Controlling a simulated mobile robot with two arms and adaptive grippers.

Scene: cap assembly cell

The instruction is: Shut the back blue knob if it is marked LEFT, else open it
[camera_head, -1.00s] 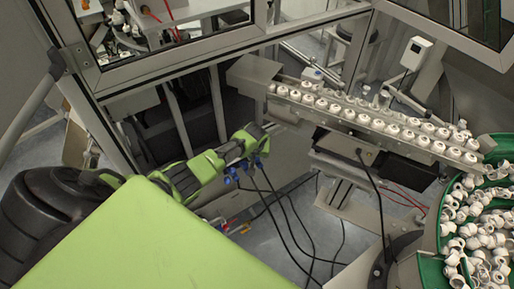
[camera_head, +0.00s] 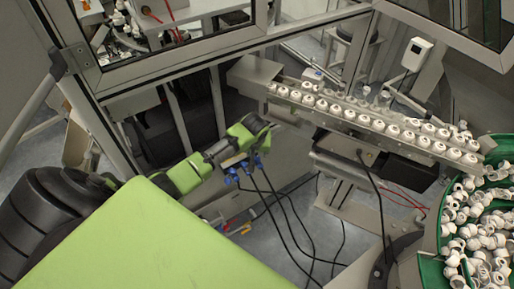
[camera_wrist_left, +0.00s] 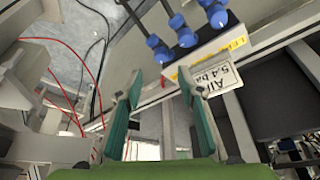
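Three blue knobs stand in a slanting row beside my left arm: a front one (camera_head: 230,176), a middle one (camera_head: 244,167) and a back one (camera_head: 258,160) in the head view. They also show at the top of the left wrist view, on a pale block (camera_wrist_left: 208,54) with yellow labels. My right gripper is out of view.
A sign about air pressure (camera_wrist_left: 208,82) is beside the block. Black cables (camera_head: 283,203) hang from the knobs. A rail with several white caps (camera_head: 370,120) and a green bowl of white parts (camera_head: 430,268) are to the right. Frame posts stand behind my arm.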

